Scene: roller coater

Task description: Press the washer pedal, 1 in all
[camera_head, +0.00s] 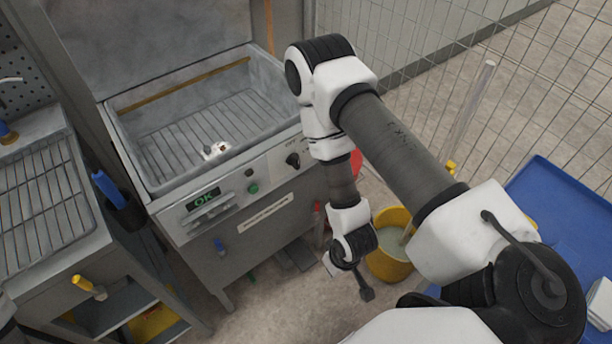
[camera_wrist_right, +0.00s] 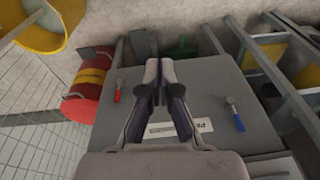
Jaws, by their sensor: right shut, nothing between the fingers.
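The washer (camera_head: 170,215) is a grey cabinet with a wire-rack basin and a front panel whose display reads "OK". Low at its foot, grey flat plates (camera_head: 296,256) lie near the floor, and a grey plate (camera_wrist_right: 143,42) shows in the right wrist view. A green piece (camera_wrist_right: 182,47) is beside it. I cannot tell for certain which is the pedal. My right gripper (camera_wrist_right: 159,70) is shut and empty, in front of the washer's lower front. The wrist view does not show whether its tips touch anything. My left gripper is not in view.
A red drum (camera_wrist_right: 92,85) with a yellow band and a yellow bucket (camera_head: 390,262) of liquid stand beside the washer. Red (camera_wrist_right: 118,90) and blue (camera_wrist_right: 235,115) handles stick out of its front. A blue platform (camera_head: 560,215) is at right, a mesh fence behind.

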